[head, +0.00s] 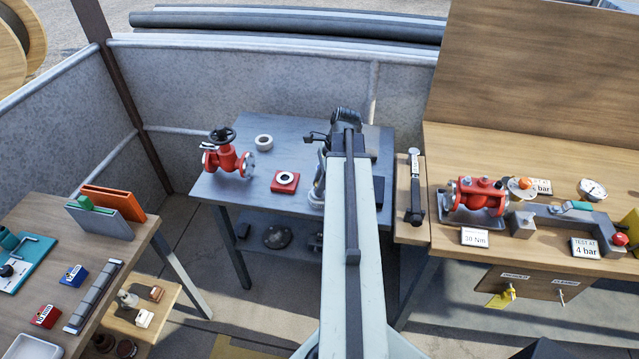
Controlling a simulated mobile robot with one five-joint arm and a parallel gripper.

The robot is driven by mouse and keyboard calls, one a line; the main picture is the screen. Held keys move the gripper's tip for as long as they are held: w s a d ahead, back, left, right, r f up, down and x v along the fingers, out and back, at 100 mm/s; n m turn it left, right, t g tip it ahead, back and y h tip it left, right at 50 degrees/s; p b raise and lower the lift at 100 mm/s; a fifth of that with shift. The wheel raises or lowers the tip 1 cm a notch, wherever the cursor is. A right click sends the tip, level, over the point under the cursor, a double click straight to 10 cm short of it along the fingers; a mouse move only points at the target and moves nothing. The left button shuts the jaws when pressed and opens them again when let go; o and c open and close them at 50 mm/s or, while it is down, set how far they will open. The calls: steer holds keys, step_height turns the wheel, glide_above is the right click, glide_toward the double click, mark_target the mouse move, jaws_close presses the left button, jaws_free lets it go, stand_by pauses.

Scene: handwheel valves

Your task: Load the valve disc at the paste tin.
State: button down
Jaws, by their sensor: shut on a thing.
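My arm runs up the middle of the head view and ends in dark joints over the grey metal table (225,190). My gripper's jaws are hidden behind the arm, and so is whatever they hold. I cannot make out the valve disc. A red valve with a black handwheel (227,152) stands farther left.
A pale ring (263,141) lies behind the red block. The right bench holds a red valve body (477,194), a pressure gauge (592,189) and a "30 Nm" card (474,237). The left bench (95,275) carries small boxes. The table's front left is clear.

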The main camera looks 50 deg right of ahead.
steer(key=shift+f+b, duration=0.5)
stand_by(1.9)
step_height(320, 180, up, 7)
steer(key=p, duration=0.7)
steer(key=shift+r, duration=0.1)
stand_by(0.3)
